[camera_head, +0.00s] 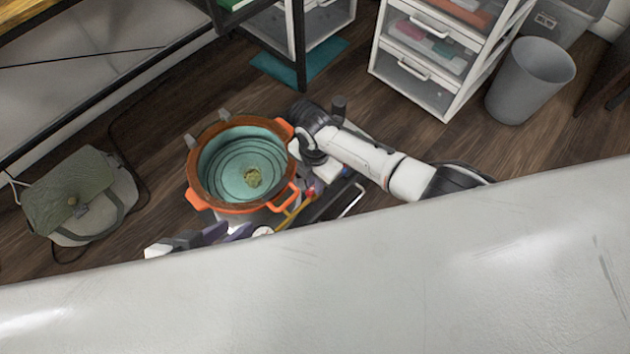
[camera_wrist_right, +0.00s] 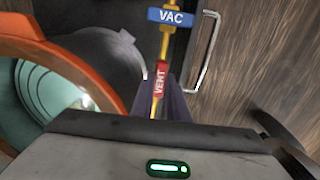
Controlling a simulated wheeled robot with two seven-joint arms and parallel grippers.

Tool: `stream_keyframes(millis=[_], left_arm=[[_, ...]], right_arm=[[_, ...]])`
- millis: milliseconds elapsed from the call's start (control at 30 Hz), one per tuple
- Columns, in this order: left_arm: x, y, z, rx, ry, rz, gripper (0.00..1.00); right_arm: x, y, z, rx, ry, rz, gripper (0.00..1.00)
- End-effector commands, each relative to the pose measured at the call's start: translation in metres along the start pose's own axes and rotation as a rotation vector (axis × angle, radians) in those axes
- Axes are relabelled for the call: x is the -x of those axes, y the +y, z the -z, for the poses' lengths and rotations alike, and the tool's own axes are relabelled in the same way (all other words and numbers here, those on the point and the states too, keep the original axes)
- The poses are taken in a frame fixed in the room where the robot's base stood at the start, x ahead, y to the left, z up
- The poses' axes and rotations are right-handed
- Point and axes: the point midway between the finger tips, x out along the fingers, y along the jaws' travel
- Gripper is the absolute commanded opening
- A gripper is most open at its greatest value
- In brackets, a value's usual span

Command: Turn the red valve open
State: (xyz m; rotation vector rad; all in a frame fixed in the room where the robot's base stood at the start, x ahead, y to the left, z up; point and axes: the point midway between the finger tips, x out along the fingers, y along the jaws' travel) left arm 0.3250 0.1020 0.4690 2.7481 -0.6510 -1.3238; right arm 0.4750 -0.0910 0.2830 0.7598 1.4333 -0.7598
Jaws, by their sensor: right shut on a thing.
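The red valve handle, marked VENT (camera_wrist_right: 159,80), sits on a yellow pipe (camera_wrist_right: 165,42) in the right wrist view. Its long side runs along the pipe. My right gripper (camera_wrist_right: 168,100) is shut on this red handle, its dark purple fingers beside it. In the head view my right arm reaches in from the right, and its gripper (camera_head: 314,184) is beside the orange-rimmed pot (camera_head: 190,170). My left gripper (camera_head: 228,234) is low in front of the pot, partly hidden by the large pale surface; its opening is unclear.
A blue handle marked VAC (camera_wrist_right: 171,16) lies across the same pipe, farther along. A metal bar handle (camera_wrist_right: 208,52) is close on the right. A green-grey bag (camera_head: 75,190) lies left; a white drawer unit (camera_head: 455,98) and grey bin (camera_head: 530,85) stand back right.

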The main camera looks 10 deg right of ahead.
Motion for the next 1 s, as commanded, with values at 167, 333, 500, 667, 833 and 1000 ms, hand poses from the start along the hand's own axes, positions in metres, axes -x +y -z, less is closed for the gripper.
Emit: stream_keyframes(millis=[167,333,500,667,833,1000], left_arm=[[0.0,0.0,0.0,0.001,0.0,-0.001,0.31],[0.0,0.0,0.0,0.001,0.001,-0.001,0.31],[0.0,0.001,0.0,0.001,0.0,-0.001,0.31],[0.0,0.001,-0.001,0.001,-0.001,-0.001,0.31],[0.003,0.001,0.001,0.001,0.0,0.0,0.31],[0.012,-0.004,0.0,0.026,0.015,0.031,0.31]], right_arm=[[0.0,0.0,0.002,0.008,0.002,0.001,0.0],[0.0,0.0,0.002,0.008,0.002,0.001,0.0],[0.0,0.0,0.001,0.007,0.002,0.001,0.33],[0.0,0.0,0.001,0.006,0.001,0.001,0.33],[0.005,0.0,0.001,0.005,0.001,-0.001,0.33],[0.032,0.0,0.001,0.006,0.001,-0.002,0.33]])
